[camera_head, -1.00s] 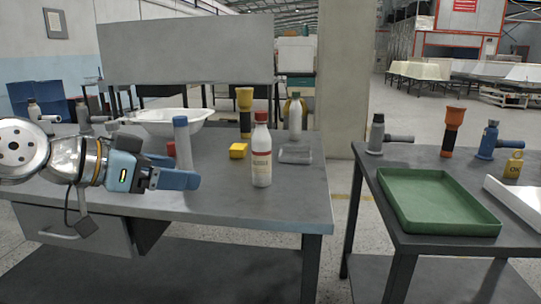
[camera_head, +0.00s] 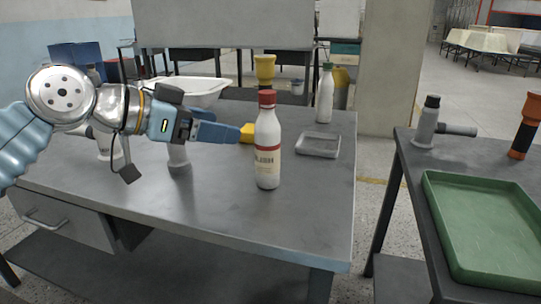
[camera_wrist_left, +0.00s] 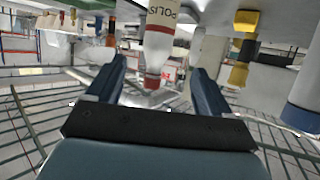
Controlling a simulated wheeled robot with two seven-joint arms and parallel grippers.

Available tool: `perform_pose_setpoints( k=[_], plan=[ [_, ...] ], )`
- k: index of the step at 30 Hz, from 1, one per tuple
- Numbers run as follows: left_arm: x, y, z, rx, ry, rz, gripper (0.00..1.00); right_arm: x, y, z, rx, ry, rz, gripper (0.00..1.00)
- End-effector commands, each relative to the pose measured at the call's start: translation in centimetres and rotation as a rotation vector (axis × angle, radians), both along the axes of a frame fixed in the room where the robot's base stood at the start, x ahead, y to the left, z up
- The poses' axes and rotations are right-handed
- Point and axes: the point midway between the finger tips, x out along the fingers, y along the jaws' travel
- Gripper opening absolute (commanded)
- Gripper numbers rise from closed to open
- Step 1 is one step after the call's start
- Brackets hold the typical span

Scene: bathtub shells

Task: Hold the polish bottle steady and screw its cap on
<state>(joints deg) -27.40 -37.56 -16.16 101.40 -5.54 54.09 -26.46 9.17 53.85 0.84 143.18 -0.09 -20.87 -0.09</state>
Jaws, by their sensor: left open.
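The polish bottle (camera_head: 267,158), white with a red-and-cream label, stands upright on the grey workbench (camera_head: 225,210). Its red cap (camera_head: 267,98) sits on top; I cannot tell how tightly. My left gripper (camera_head: 240,132) is open and empty, left of the bottle at about its shoulder height, fingers pointing at it. In the left wrist view the picture is upside down: the polish bottle (camera_wrist_left: 160,40) and its red cap (camera_wrist_left: 152,81) show between the two open fingers, seemingly beyond the tips. My right gripper is not in view.
A white basin (camera_head: 195,90) is at back left. A green tray (camera_head: 435,215) lies on the right table.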

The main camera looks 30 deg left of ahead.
Motion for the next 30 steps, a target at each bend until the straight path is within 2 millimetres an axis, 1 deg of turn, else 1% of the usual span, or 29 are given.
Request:
perform_pose_setpoints(
  k=[2, 5, 12, 16, 20, 30],
  plan=[
    [0.2, -0.1, -0.1, 0.000, 0.001, -0.001, 0.81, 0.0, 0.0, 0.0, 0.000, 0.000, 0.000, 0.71],
    [1.2, -0.6, -0.6, 0.001, 0.004, -0.002, 0.81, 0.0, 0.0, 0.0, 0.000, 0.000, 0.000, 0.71],
    [5.2, -2.4, -2.5, 0.001, 0.005, -0.002, 0.81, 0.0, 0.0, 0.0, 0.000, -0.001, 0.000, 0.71],
    [6.7, -3.1, -3.1, 0.001, 0.003, -0.002, 0.81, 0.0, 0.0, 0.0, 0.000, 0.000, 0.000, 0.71],
    [7.3, -3.3, -3.3, 0.000, 0.001, 0.000, 0.81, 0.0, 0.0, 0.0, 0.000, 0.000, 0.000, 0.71],
    [7.6, -3.5, -3.4, 0.000, 0.002, -0.001, 0.81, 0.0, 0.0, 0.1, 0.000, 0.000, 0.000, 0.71]
  ],
)
